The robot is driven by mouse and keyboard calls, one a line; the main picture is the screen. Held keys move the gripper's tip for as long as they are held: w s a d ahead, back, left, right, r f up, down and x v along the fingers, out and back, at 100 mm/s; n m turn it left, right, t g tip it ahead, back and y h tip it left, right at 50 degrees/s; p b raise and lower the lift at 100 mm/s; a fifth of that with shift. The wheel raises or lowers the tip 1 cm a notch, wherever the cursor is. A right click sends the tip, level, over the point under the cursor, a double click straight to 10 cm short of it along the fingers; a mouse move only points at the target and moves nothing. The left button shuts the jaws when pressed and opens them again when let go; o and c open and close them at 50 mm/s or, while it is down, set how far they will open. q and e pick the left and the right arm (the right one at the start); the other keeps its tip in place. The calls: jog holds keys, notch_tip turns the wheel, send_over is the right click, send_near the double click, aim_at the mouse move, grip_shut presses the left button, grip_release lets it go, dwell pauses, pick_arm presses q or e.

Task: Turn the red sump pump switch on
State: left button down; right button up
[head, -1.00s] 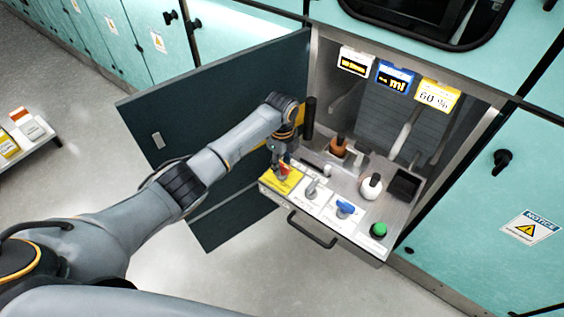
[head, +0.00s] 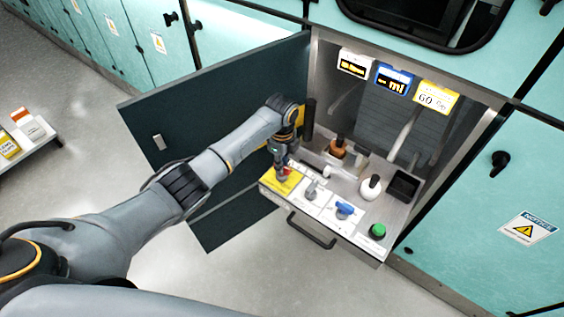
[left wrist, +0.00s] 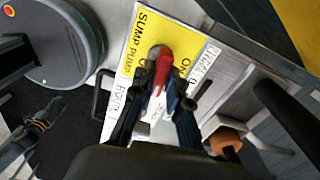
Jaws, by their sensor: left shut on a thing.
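The red sump pump switch (left wrist: 162,68) sits on a yellow plate (left wrist: 140,40) marked "SUMP PUMP". In the left wrist view its red lever lies between the fingers of my left gripper (left wrist: 161,88), which is shut on it. "On" is printed to the right of the lever; the label on the other side is partly hidden. In the head view my left gripper (head: 281,172) points down at the yellow plate (head: 272,187), at the left end of the pulled-out panel, and covers most of the switch.
Beside the plate are a grey switch (head: 311,190), a blue switch (head: 345,209) and a green button (head: 377,231). A dark open door (head: 225,110) is left of the panel; a handle (head: 311,230) is in front.

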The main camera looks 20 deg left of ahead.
pick_arm(q)
jog(key=n+p, duration=0.3)
jog(key=n, duration=0.1)
jog(key=shift+r, duration=0.2)
jog(key=n+p, duration=0.2)
jog(key=n, duration=0.2)
jog(key=shift+n, duration=0.4)
jog(key=n+p, duration=0.1)
jog(key=n, duration=0.3)
jog(key=shift+p, duration=0.3)
jog(key=n, duration=0.3)
jog(key=shift+f+p, duration=0.1)
jog(key=shift+p, duration=0.25)
jog(key=shift+n, duration=0.4)
jog(key=c, duration=1.3)
grip_release()
